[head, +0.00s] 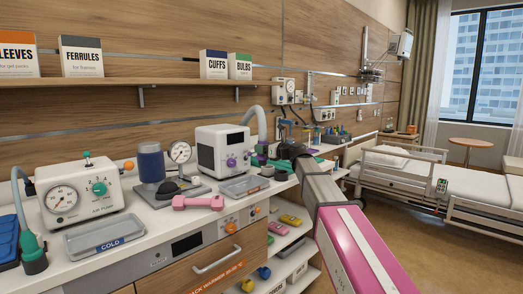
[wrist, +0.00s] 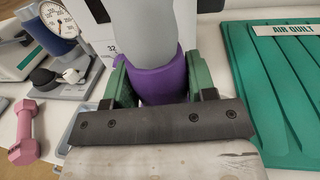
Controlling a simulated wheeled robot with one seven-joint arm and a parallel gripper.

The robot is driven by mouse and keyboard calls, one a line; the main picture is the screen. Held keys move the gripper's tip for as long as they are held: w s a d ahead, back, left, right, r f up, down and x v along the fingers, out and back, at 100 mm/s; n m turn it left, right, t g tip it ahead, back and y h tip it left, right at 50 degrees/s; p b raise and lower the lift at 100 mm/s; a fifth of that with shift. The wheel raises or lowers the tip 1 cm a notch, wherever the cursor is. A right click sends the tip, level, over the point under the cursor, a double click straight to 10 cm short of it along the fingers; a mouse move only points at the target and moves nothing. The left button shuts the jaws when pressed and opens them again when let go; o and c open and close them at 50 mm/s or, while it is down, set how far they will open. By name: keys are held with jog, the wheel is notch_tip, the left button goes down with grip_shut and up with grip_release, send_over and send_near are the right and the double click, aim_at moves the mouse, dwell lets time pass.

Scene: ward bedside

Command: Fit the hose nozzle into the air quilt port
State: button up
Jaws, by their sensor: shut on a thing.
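In the wrist view, my gripper (wrist: 152,86) has its green fingers shut on the purple collar of the hose nozzle (wrist: 155,84). The thick grey hose (wrist: 145,32) rises from the collar to the top edge. The nozzle's lower end is hidden behind my gripper's dark bar. The green air quilt (wrist: 262,92), with its "AIR QUILT" label, lies to the right, apart from the nozzle. Its port cannot be made out. In the head view, the grey hose (head: 256,121) arches beside a white blower unit (head: 223,148), and my arm covers much of that area.
A pink dumbbell (head: 198,202) and a grey tray (head: 241,187) lie on the counter left of my arm. A pressure gauge (head: 179,153) stands behind the dumbbell. A white air pump (head: 85,196) and COLD tray (head: 104,236) are further left. A bed (head: 410,165) stands at right.

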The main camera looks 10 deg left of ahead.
jog(key=w+d, duration=0.1)
jog(key=w, duration=0.7)
jog(key=shift+d, duration=0.35)
dwell(0.4)
jog(key=shift+f, duration=0.1)
jog(key=shift+f, duration=1)
jog(key=shift+f, duration=2)
jog(key=o, duration=1)
jog(key=v, duration=1)
jog(key=shift+s+d, duration=0.1)
jog(key=shift+d, duration=0.25)
